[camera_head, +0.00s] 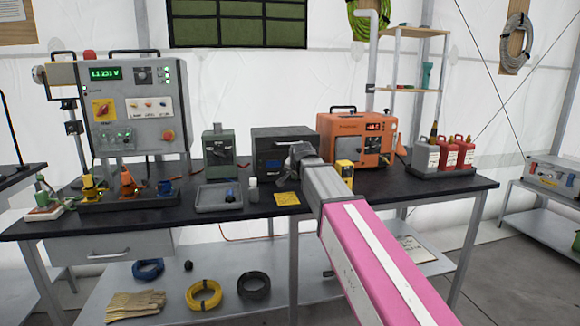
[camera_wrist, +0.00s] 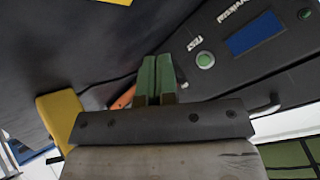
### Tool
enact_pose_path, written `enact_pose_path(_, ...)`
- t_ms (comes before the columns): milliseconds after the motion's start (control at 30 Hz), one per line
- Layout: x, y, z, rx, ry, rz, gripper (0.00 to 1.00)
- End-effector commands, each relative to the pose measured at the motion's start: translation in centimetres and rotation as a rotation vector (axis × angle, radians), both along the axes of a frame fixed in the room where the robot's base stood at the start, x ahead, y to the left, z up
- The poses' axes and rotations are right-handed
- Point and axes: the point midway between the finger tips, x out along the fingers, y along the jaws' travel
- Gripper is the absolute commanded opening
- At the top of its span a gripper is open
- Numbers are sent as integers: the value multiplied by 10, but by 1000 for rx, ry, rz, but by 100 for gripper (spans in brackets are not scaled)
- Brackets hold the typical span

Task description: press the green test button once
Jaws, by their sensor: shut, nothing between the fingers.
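The green test button (camera_wrist: 205,60) is a round button beside the word TEST on a dark panel in the wrist view. It sits right of my gripper's fingertips (camera_wrist: 157,62), with a visible sideways gap. The two green finger pads are shut together with nothing between them. The panel appears to belong to the dark instrument box (camera_head: 268,146) on the bench in the head view. My gripper (camera_head: 298,152) is in front of the right part of that box, and the button cannot be made out there. The distance from fingertips to panel is hard to tell.
A blue display (camera_wrist: 254,33) lies right of the button. On the black bench (camera_head: 400,190), an orange unit (camera_head: 345,140) and a yellow meter (camera_head: 345,170) stand close right of my gripper. A green-grey device (camera_head: 219,150), a white bottle (camera_head: 253,190) and a grey tray (camera_head: 207,201) are left.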

Motion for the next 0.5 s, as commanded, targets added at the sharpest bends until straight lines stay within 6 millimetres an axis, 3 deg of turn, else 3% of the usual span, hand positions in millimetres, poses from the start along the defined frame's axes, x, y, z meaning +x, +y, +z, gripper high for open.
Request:
enact_pose_path(267, 10, 3, 0, 0, 0, 0, 0)
enact_pose_path(500, 35, 10, 1, 0, 0, 0, 0)
